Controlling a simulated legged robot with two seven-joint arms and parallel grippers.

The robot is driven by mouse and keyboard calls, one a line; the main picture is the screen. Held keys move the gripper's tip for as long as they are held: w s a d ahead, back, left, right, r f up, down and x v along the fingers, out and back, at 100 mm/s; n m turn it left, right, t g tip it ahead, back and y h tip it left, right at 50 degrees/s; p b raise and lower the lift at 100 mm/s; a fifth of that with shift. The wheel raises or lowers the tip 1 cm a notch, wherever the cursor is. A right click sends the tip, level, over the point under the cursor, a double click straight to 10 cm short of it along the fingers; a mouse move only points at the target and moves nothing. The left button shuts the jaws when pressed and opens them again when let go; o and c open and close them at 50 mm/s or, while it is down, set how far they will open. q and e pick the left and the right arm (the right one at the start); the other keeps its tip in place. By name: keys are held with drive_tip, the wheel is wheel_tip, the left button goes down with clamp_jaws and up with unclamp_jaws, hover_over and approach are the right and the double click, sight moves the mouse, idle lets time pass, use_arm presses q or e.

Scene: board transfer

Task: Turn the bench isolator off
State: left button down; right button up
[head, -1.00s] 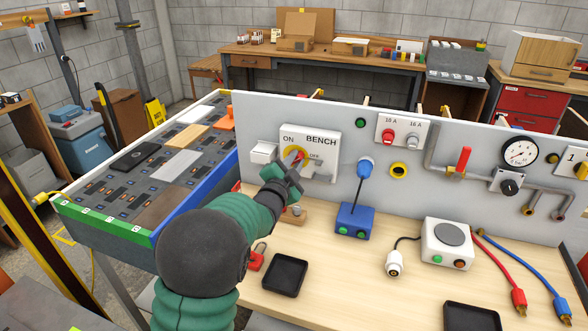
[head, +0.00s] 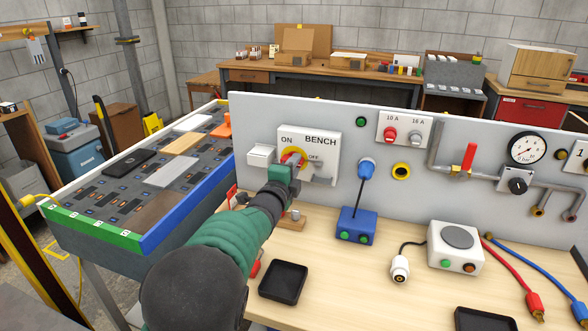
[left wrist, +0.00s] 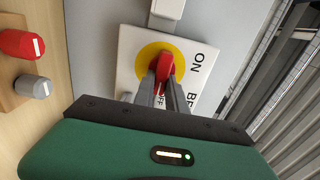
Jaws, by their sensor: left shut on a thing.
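The bench isolator (head: 322,146) is a white plate on the grey panel, marked ON, OFF and BENCH. It has a yellow disc with a red handle (head: 291,159). My left gripper (head: 291,166) is at the disc; in the left wrist view its fingers (left wrist: 162,88) are shut on the red handle (left wrist: 165,66). There the handle lies on the line from the disc's middle towards OFF, at right angles to the direction of ON. The fingers partly cover the OFF label and the handle's near end. My right gripper is out of view.
A white box (head: 261,155) sits on the panel just left of the isolator.

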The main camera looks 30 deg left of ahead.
use_arm(q)
drive_tip(key=shift+d+f, duration=0.2)
drive_tip(key=shift+f, duration=0.2)
drive_tip(key=c, duration=1.6)
unclamp_jaws()
drive_tip(key=shift+o, duration=1.2)
drive_tip(key=shift+r, duration=0.2)
drive_tip(key=p+v, duration=0.1)
drive_tip(key=v, duration=1.5)
drive_tip(key=shift+s, duration=0.4)
drive_tip(key=shift+f, duration=0.1)
